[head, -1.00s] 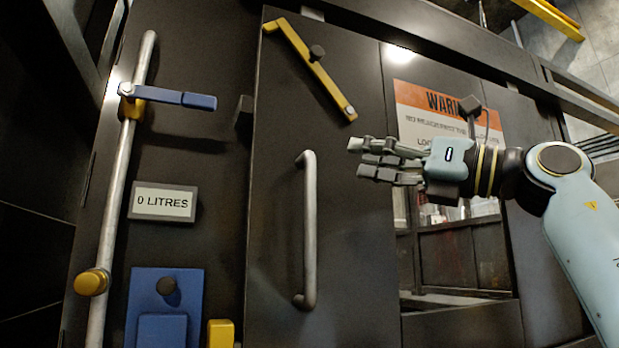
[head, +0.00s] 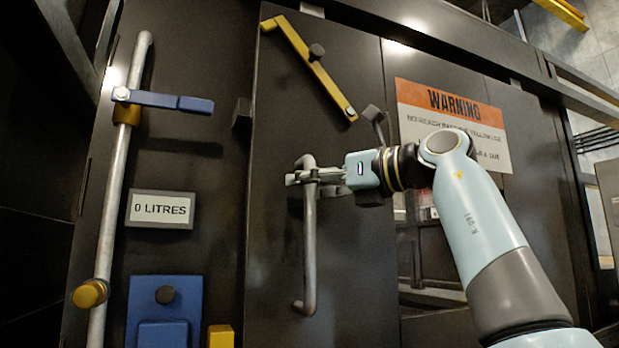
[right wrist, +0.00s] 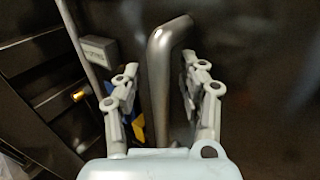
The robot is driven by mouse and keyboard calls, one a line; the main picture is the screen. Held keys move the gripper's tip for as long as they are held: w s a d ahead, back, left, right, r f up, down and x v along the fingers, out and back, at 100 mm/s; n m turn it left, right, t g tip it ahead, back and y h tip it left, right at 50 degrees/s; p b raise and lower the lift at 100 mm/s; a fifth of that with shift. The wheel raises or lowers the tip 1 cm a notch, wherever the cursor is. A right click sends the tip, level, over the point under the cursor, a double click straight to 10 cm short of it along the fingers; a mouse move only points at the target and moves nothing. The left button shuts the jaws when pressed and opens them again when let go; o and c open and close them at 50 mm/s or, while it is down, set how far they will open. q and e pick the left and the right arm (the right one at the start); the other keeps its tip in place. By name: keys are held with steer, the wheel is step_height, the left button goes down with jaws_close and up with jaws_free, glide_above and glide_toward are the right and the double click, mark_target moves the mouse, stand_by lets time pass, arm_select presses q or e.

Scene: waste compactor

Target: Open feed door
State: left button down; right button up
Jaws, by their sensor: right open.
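The dark feed door (head: 345,245) stands at the centre of the head view and looks closed. Its vertical grey bar handle (head: 309,245) is mounted on its front. My right gripper (head: 300,177) is at the upper part of the handle, with its fingers hiding a bit of the bar. In the right wrist view the handle (right wrist: 163,85) runs between the two spread fingers of the right gripper (right wrist: 160,105). The gripper is open, one finger on each side of the bar. My left gripper is not in view.
A yellow bar (head: 310,68) with a dark knob slants across the door's top. Left of the door are a blue lever (head: 165,101) on a grey pipe, a "0 LITRES" sign (head: 160,209) and a blue panel (head: 165,300). An orange warning sign (head: 450,110) is at right.

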jaws_close()
steer(key=shift+a, duration=0.1)
steer(key=shift+w+a+f, duration=0.15)
steer(key=shift+w, duration=0.05)
stand_by(0.5)
